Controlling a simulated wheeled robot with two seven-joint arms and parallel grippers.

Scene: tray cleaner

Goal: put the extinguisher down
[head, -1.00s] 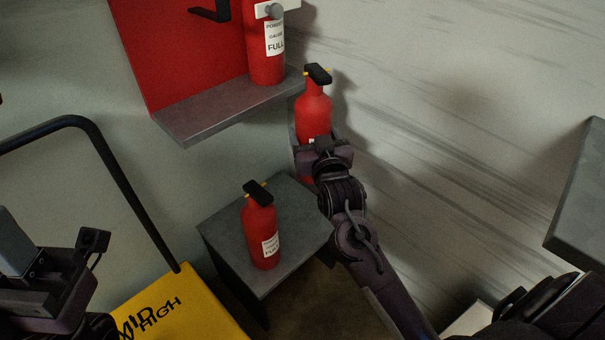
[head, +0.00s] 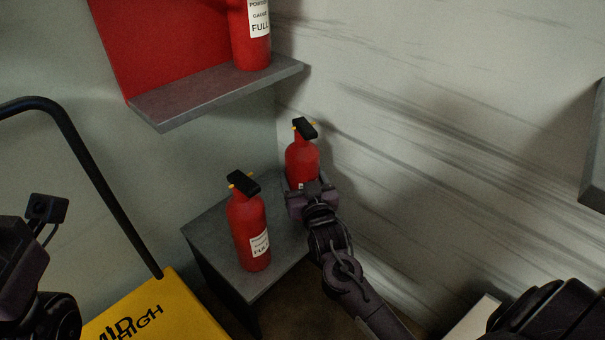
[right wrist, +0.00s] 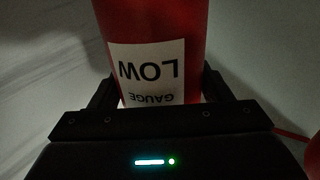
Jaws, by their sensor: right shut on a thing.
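A red extinguisher (head: 302,160) with a black handle is upright over the back right part of the small grey table (head: 205,235). My right gripper (head: 304,188) is shut around its body. In the right wrist view the held extinguisher (right wrist: 190,30) fills the space between the fingers, and its upside-down label reads "GAUGE LOW". Its base is hidden behind my gripper, so I cannot tell whether it touches the tabletop. A second red extinguisher (head: 248,220), labelled "FULL", stands at the table's front left. Part of my left arm shows at the left edge; its fingers are not distinguishable.
A third extinguisher (head: 252,40), labelled "FULL", stands on a grey shelf (head: 190,100) with a red back panel (head: 160,45). A yellow platform (head: 160,315) with a black bar handle (head: 110,180) is at lower left. A pale wall rises behind and right.

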